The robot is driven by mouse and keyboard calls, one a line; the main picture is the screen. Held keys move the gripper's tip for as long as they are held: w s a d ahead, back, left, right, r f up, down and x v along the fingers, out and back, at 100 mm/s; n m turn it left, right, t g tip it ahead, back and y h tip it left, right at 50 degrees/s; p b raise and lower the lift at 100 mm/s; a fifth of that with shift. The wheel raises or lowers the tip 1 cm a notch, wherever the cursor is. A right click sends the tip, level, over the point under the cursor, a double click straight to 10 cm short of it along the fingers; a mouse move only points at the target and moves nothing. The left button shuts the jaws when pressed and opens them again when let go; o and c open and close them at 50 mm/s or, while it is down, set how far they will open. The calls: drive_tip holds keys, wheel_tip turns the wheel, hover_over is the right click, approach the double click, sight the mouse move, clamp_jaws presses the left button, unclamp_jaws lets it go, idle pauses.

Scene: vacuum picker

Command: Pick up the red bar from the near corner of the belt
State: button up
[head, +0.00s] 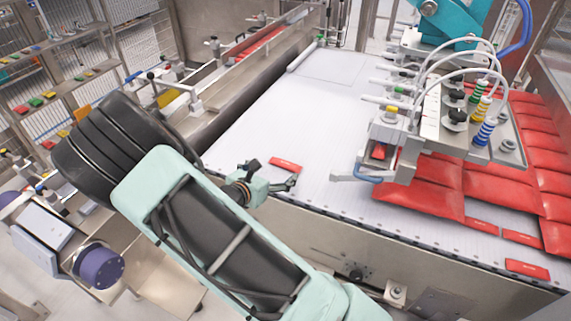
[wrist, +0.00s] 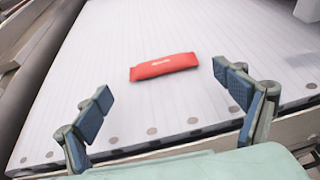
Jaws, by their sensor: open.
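The red bar (head: 286,165) lies flat on the white belt (head: 290,110), close to the belt's near edge. In the wrist view the red bar (wrist: 164,66) lies alone, a little beyond my fingertips and roughly midway between them. My gripper (head: 270,184) is at the belt's near edge, just on the near side of the bar. In the wrist view my gripper (wrist: 165,95) is open and empty, its blue finger pads wide apart. The fingers do not appear to touch the bar.
A vacuum picker head (head: 425,115) with hoses hangs over the belt on the right. Large red packs (head: 425,190) crowd the belt's right side, with a few small bars near them (head: 522,238). A metal side wall (head: 235,75) runs along the left. The belt's middle is clear.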

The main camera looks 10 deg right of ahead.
sight(285, 163)
drive_tip(key=shift+p+x, duration=0.55)
drive_tip(key=shift+x, duration=2.15)
drive_tip(key=shift+s+d, duration=0.1)
drive_tip(key=c, duration=1.2)
drive_tip(key=shift+o, duration=0.2)
